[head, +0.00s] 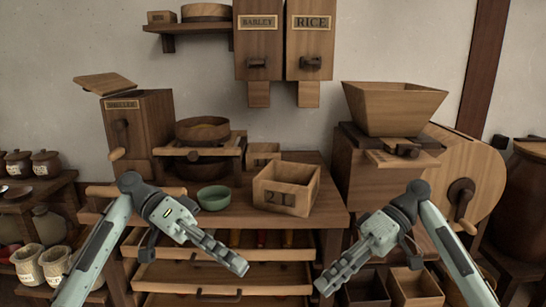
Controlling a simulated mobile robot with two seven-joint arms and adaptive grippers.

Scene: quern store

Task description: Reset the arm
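My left gripper (238,265) reaches in from the lower left and points down and to the right, in front of the drawers under the wooden bench. My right gripper (325,284) reaches in from the lower right and points down and to the left, in front of the bench's right side. The two are apart, with a gap between their tips. Nothing shows held in either one. Each gripper's fingers overlap from this angle, so I cannot tell whether they are open or shut.
The bench (325,210) carries a box marked 21 (285,190), a green bowl (214,197) and a sieve stand (203,145). Partly open drawers (215,277) lie below. A hopper mill (395,108) stands right, a jar shelf (40,185) left. Barley (259,45) and rice (310,45) dispensers hang above.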

